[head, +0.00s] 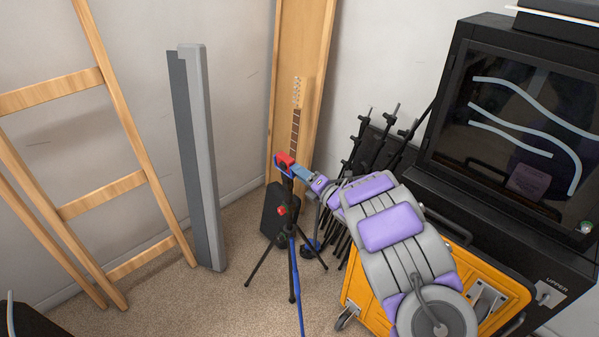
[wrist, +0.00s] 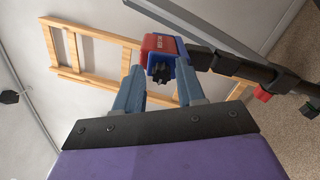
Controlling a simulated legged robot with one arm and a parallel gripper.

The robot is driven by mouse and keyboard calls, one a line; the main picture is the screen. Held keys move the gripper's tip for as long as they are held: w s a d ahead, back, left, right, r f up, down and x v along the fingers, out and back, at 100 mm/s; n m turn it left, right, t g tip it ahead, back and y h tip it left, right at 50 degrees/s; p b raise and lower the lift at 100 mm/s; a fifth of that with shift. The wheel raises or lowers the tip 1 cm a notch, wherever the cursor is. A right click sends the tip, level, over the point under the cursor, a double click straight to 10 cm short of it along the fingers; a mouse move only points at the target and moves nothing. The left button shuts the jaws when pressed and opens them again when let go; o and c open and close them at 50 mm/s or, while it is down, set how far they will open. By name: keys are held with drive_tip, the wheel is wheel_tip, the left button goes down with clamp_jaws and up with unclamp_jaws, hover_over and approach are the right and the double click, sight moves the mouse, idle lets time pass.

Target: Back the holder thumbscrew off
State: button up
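The red and blue holder (head: 284,159) sits on top of a black tripod stand (head: 291,240) in the head view. In the wrist view the holder (wrist: 161,44) lies just ahead, with a small dark part (wrist: 160,73), seemingly the thumbscrew, facing me. My gripper (wrist: 159,75) has its two blue-grey fingers spread, one to each side of the dark part, with gaps between. Whether the fingertips touch the holder's sides cannot be told. In the head view my gripper (head: 299,172) reaches the holder from the right, and the thumbscrew is not distinguishable.
More black stands (head: 372,145) crowd behind my arm. A black glass-fronted cabinet (head: 520,120) and a yellow case (head: 500,285) stand at the right. A wooden ladder (head: 105,75) and a tall grey panel (head: 200,160) lean at the left. Carpet between them and the tripod is clear.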

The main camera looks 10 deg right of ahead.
drive_tip(key=v, duration=0.6)
idle(0.5)
drive_tip(key=shift+r, duration=0.15)
